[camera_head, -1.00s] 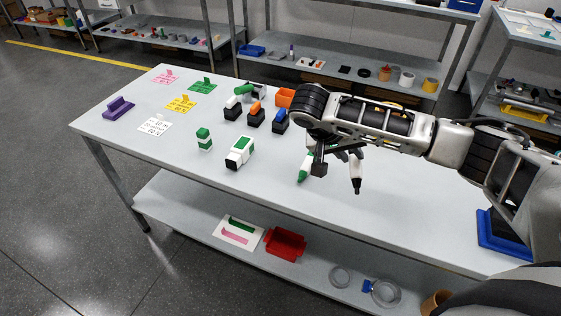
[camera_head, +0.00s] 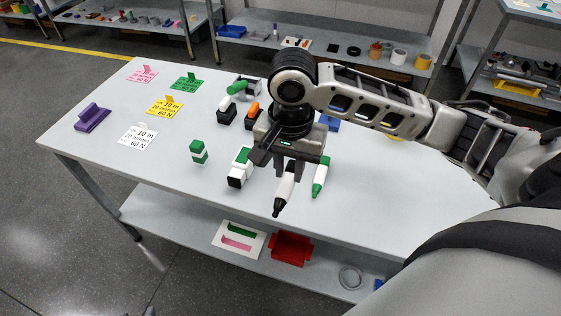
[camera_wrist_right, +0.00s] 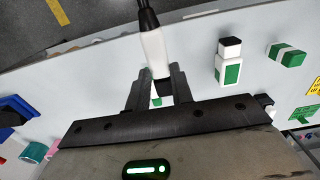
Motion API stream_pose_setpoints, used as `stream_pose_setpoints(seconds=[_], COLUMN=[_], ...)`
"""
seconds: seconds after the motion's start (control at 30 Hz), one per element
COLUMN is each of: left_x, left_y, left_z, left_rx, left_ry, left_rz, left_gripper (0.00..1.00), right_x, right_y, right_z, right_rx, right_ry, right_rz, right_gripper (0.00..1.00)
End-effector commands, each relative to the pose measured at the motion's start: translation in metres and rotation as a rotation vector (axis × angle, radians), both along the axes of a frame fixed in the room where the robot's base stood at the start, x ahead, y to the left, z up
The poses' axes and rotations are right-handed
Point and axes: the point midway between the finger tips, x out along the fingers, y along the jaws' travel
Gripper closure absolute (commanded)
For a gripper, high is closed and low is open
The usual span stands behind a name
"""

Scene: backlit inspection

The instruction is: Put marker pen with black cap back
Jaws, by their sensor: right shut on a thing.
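The marker pen with black cap (camera_head: 286,186) has a white body and tilts cap-down below my right gripper (camera_head: 287,168). My right gripper is shut on its body. In the right wrist view the pen's white body (camera_wrist_right: 154,46) extends from between the fingers (camera_wrist_right: 157,82), with the black cap pointing away toward the table's edge. A green-capped pen (camera_head: 320,180) shows just right of the gripper; I cannot tell what it rests on. My left gripper is not in view.
Left of the gripper are a white-green box with a black end (camera_head: 237,180) and a green-white block (camera_head: 198,152). Behind are black blocks with white (camera_head: 227,114) and orange (camera_head: 252,118) tops. Printed cards and a purple object (camera_head: 92,117) lie left. The table's front strip is clear.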

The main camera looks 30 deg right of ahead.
Motion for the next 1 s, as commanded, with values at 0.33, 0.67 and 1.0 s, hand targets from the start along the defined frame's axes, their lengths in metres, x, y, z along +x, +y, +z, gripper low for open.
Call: stream_pose_setpoints(seconds=[0.33,0.67,1.0], left_x=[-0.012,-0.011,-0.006], left_y=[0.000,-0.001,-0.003], left_z=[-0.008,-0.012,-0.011], left_rx=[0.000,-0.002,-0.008], left_ry=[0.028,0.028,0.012], left_rz=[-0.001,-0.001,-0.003], left_gripper=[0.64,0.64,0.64], right_x=[0.008,0.071,0.105], right_y=[-0.005,-0.049,-0.072], right_z=[-0.005,-0.039,-0.086], right_rx=[-0.001,-0.001,-0.001], right_ry=[0.000,-0.001,0.000], right_rz=[-0.002,-0.006,0.001], right_gripper=[1.00,1.00,1.00])
